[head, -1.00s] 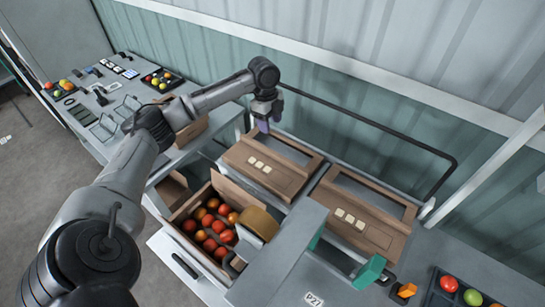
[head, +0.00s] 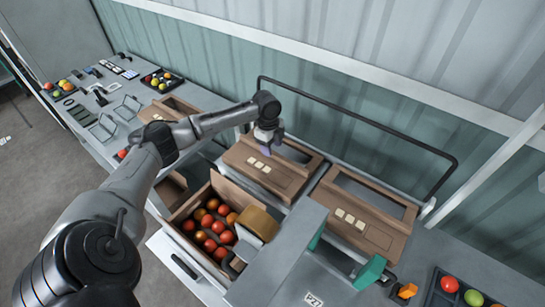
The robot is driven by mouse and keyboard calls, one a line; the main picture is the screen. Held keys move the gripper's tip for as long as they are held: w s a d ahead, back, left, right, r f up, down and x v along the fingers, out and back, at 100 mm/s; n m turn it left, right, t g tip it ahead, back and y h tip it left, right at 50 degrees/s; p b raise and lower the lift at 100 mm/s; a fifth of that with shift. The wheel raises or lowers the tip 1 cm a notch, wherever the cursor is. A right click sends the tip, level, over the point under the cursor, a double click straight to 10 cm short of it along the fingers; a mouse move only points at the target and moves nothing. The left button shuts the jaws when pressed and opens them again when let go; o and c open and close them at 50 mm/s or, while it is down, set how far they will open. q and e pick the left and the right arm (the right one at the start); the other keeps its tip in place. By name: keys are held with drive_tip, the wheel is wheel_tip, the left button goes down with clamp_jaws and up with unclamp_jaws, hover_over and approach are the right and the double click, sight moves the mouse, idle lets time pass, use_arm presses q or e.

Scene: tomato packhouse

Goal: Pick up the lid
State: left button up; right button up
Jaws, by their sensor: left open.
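Two brown lids lie side by side on the bench, each with a rectangular window and several pale square labels. The left lid (head: 287,180) is beyond the tomato carton, and the right lid (head: 381,241) is to its right. My left gripper (head: 270,147) is open, pointing down over the far edge of the left lid. It hides part of that lid's far rim, and I cannot tell whether it touches.
An open carton (head: 181,211) full of tomatoes stands before the left lid, beside a tan block (head: 258,222) and a grey housing (head: 285,262). A black rail (head: 365,119) runs behind the lids. Another brown carton (head: 176,107) is at the left.

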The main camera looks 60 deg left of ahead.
use_arm(q)
wheel_tip(320, 180, down, 2)
drive_tip(key=shift+d+f, duration=0.15)
drive_tip(key=shift+f, duration=0.1)
clamp_jaws()
idle(0.3)
drive_tip(key=shift+r, duration=0.1)
